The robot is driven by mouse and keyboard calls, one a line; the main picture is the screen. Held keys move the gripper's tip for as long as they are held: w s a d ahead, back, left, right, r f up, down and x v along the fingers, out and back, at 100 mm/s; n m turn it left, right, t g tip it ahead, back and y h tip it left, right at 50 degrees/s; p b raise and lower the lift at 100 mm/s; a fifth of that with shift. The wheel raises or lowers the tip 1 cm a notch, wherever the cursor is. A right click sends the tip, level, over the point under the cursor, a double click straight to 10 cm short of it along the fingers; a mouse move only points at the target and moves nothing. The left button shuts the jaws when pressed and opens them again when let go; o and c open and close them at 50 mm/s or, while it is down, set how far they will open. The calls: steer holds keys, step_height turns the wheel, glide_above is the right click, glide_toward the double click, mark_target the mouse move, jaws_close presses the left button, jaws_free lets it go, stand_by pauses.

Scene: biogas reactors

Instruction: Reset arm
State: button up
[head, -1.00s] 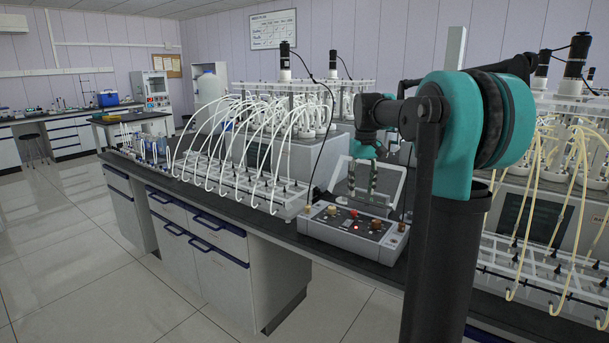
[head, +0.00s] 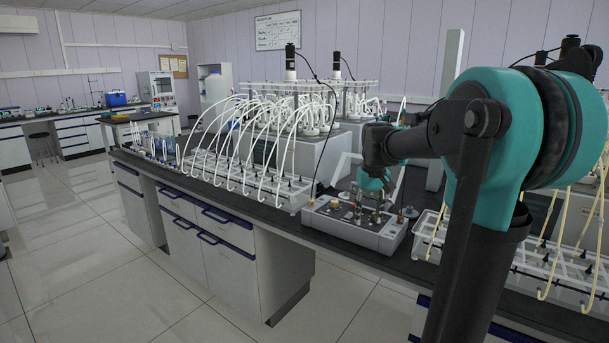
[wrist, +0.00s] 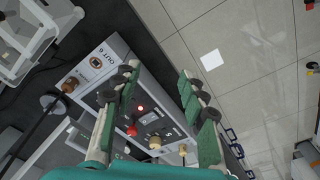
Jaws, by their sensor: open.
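My gripper (head: 370,197) hangs above the grey control box on the bench, with its fingers pointing down. In the wrist view my gripper (wrist: 157,78) shows two green-padded fingers spread apart, with nothing between them. The control box (head: 345,231) has knobs on its top panel. In the wrist view the box (wrist: 128,62) lies beyond and below the fingers, with a lit red lamp, a red knob and pale knobs. The fingers hide part of its panel. I cannot tell the exact gap between the fingertips and the box.
A white tube rack (head: 248,180) with arching hoses stands left of the box. Another rack (head: 572,262) with yellowish hoses lies to the right, partly behind my arm. Reactors (head: 300,95) stand behind. The tiled floor (head: 95,260) is clear in front.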

steer(key=s+f+m+t, duration=0.1)
steer(key=s+f+t, duration=0.2)
steer(key=s+f, duration=1.6)
steer(key=s, duration=0.3)
steer(key=shift+s+a+f, duration=0.15)
steer(key=shift+s+f, duration=0.1)
